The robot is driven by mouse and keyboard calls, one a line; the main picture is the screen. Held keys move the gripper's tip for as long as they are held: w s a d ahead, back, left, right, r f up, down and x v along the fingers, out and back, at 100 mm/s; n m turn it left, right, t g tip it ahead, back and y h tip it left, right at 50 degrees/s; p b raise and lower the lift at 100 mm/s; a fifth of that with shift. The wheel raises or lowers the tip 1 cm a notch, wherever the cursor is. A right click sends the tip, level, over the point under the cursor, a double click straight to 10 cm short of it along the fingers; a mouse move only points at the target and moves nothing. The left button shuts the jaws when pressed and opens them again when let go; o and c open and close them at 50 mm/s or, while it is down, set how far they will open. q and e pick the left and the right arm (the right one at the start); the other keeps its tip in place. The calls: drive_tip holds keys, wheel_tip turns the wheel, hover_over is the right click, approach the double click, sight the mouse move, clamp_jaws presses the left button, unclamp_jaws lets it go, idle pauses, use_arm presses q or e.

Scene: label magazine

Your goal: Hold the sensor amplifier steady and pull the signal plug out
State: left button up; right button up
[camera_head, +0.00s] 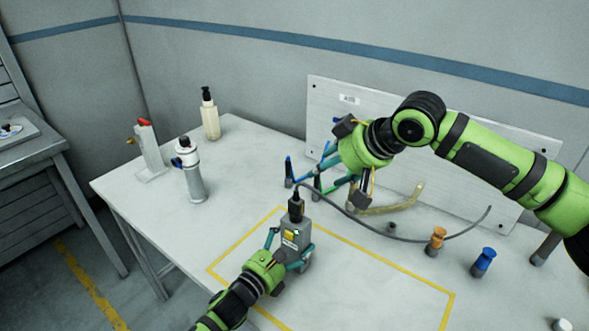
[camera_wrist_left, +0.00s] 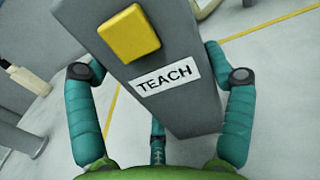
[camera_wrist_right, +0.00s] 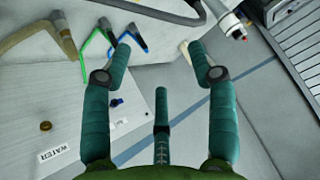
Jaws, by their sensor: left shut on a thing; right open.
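The sensor amplifier (camera_head: 291,246) is a grey box standing upright in the yellow-outlined area of the table. In the left wrist view its yellow button and TEACH label (camera_wrist_left: 168,77) fill the middle. The black signal plug (camera_head: 296,208) sits in its top, and a dark cable (camera_head: 345,212) arcs from it to the right. My left gripper (camera_head: 287,250) is shut on the amplifier, a finger on each side. My right gripper (camera_head: 312,172) is open and empty, above and behind the plug; its fingers (camera_wrist_right: 160,48) stand apart. The plug does not show in the right wrist view.
Blue and green hooks (camera_wrist_right: 97,48) stand close by my right gripper. A white panel (camera_head: 335,95) rises behind. An orange knob (camera_head: 437,238) and blue knob (camera_head: 483,261) stand right, a silver canister (camera_head: 191,172) and pump bottle (camera_head: 210,117) left. The outlined area right of the amplifier is clear.

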drive_tip(key=w+a+r+m+g+h, duration=0.2)
drive_tip(key=w+a+m+h, duration=0.15)
drive_tip(key=m, duration=0.35)
use_arm(q)
drive_tip(key=shift+a, duration=0.1)
use_arm(e)
drive_tip(key=r+m+g+h, duration=0.1)
drive_tip(key=m+g+h, duration=0.25)
drive_tip(key=m, duration=0.35)
hover_over(294, 194)
drive_tip(key=shift+d+r+g+y, duration=0.1)
drive_tip(key=shift+r+g+y, duration=0.15)
drive_tip(key=shift+y, duration=0.15)
wheel_tip(294, 194, down, 12)
drive_tip(key=shift+f, duration=0.1)
clamp_jaws()
drive_tip(key=shift+r, duration=0.2)
use_arm(q)
drive_tip(key=shift+w+f, duration=0.1)
drive_tip(key=shift+f, duration=0.05)
use_arm(e)
drive_tip(key=shift+r, duration=2.3)
